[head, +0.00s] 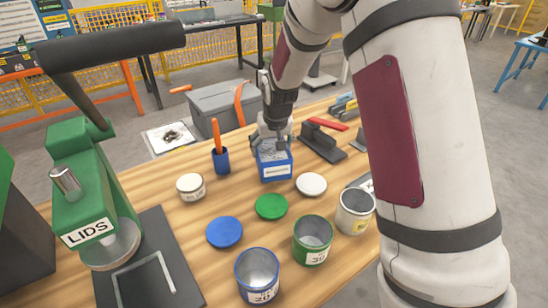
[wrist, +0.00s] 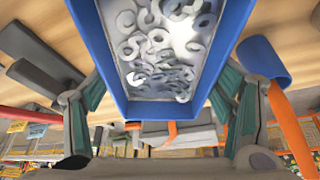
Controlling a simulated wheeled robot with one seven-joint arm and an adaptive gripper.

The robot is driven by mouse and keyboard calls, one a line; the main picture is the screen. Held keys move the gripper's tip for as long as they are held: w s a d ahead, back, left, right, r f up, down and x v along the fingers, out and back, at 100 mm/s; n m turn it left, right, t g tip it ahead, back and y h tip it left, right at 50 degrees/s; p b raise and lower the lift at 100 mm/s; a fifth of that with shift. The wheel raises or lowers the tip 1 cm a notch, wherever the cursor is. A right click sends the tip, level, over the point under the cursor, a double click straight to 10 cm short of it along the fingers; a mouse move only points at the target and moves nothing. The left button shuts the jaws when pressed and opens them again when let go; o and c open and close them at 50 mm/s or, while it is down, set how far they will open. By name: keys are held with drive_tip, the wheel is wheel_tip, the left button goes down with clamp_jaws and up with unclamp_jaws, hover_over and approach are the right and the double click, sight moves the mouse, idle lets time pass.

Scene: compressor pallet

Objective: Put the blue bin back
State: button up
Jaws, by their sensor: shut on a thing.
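The blue bin (head: 276,172) has a pale label on its front. It is at the middle of the wooden bench in the head view. In the wrist view the bin (wrist: 208,88) is close up and full of grey ring-shaped washers (wrist: 160,50). My gripper (head: 272,142) comes down over the bin from behind, with its fingers on opposite sides of it. It is shut on the bin, which looks level. I cannot tell whether the bin's base touches the bench.
A blue cup with an orange-handled tool (head: 221,160) and a white-lidded jar (head: 191,187) stand left. A black stand (head: 322,145) is close right; a green press (head: 85,195) stands left.

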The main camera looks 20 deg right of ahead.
sight(271, 156)
drive_tip(key=shift+f, duration=1.85)
drive_tip(key=shift+f, duration=0.15)
drive_tip(key=o, duration=1.9)
